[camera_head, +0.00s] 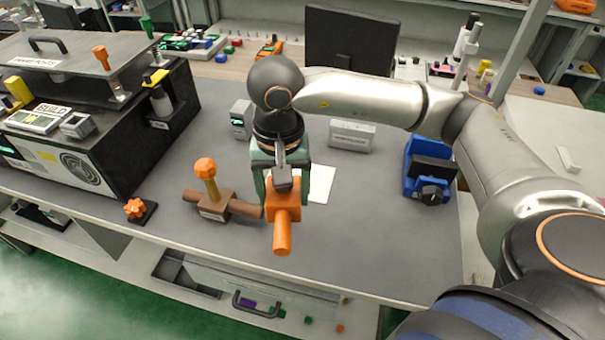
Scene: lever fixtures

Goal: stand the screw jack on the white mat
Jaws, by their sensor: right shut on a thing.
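My right gripper (283,185) points down over the middle of the table. It is shut on an orange piece (283,212) with a round stub towards the front. This is probably the screw jack, but its identity is not certain from this view. The gripper hides the top of the piece, and I cannot tell whether it touches the table. The white mat (321,184) lies flat just behind and right of the held piece, partly hidden by the gripper. My left gripper is not in view.
A brown valve-like fixture (213,206) with an orange ball lever stands close left. An orange star knob (137,208) is farther left. A grey box (352,135) and small grey device (241,119) stand behind. A blue fixture (412,167) is at right. The front right tabletop is clear.

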